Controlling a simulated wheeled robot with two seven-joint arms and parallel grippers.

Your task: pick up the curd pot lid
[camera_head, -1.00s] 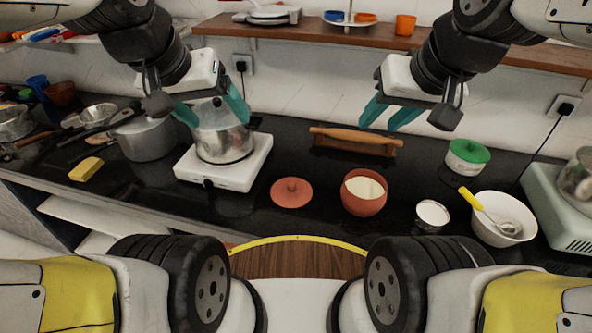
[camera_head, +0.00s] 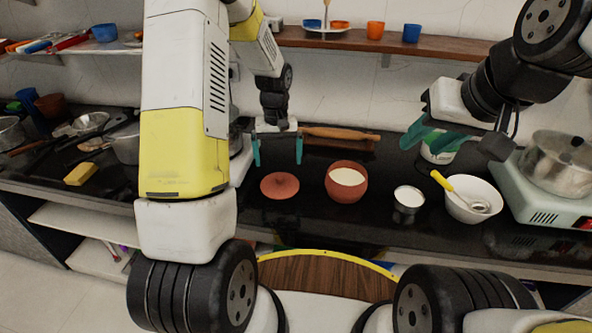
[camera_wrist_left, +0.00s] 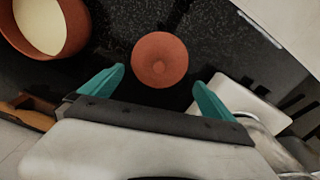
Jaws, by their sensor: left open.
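The curd pot lid (camera_head: 279,186) is a flat, round terracotta disc with a small knob, lying on the black counter. It shows in the left wrist view (camera_wrist_left: 160,60) beyond and between my fingertips. The terracotta pot (camera_head: 346,192), filled with white curd, stands just right of the lid. My left gripper (camera_head: 278,160) is open and empty, its teal fingers pointing down above and behind the lid, not touching it. It also shows in the left wrist view (camera_wrist_left: 158,88).
A rolling pin (camera_head: 340,134) lies behind the pot. A small metal cup (camera_head: 408,200) and a white bowl (camera_head: 472,206) with a yellow-handled whisk stand to the right. A stove with a steel pot (camera_head: 556,165) is far right. My left arm hides much of the left stove.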

